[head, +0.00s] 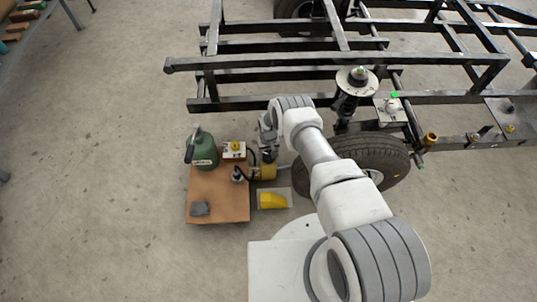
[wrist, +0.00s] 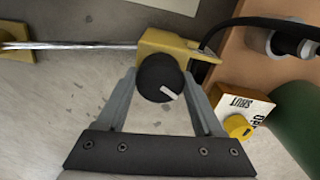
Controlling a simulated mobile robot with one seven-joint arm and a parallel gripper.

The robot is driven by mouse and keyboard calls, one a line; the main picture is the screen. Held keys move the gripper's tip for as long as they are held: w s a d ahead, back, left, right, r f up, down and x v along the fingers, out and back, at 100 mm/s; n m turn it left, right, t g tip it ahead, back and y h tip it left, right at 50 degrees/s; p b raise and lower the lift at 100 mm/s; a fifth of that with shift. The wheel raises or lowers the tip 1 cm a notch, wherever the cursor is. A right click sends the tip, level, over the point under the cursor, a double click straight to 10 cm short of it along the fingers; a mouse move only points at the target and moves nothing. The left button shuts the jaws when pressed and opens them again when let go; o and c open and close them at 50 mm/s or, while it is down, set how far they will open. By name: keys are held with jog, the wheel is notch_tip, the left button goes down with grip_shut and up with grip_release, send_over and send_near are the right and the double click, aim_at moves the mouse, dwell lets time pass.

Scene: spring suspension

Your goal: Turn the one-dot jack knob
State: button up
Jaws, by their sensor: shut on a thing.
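In the wrist view a round black knob (wrist: 152,72) with a white pointer mark sits on a yellow jack block (wrist: 190,42). The pointer slants toward the lower right. My gripper (wrist: 160,80) is shut on the knob, one finger on each side. A shiny rod runs left from the block to another yellow piece (wrist: 15,42). No dot marking can be made out. In the head view my gripper (head: 268,153) reaches down at the yellow jack (head: 264,172), beside the tyre; the arm hides the knob there.
A yellow wedge (head: 272,201) lies in front of the jack. A tyre (head: 355,160) and black frame (head: 270,103) stand close by.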

jog(key=n, duration=0.4)
jog(key=shift+n, duration=0.4)
jog(key=n, duration=1)
jog(key=shift+n, duration=0.4)
jog(key=n, duration=0.4)
jog(key=shift+n, duration=0.3)
jog(key=o, duration=1.4)
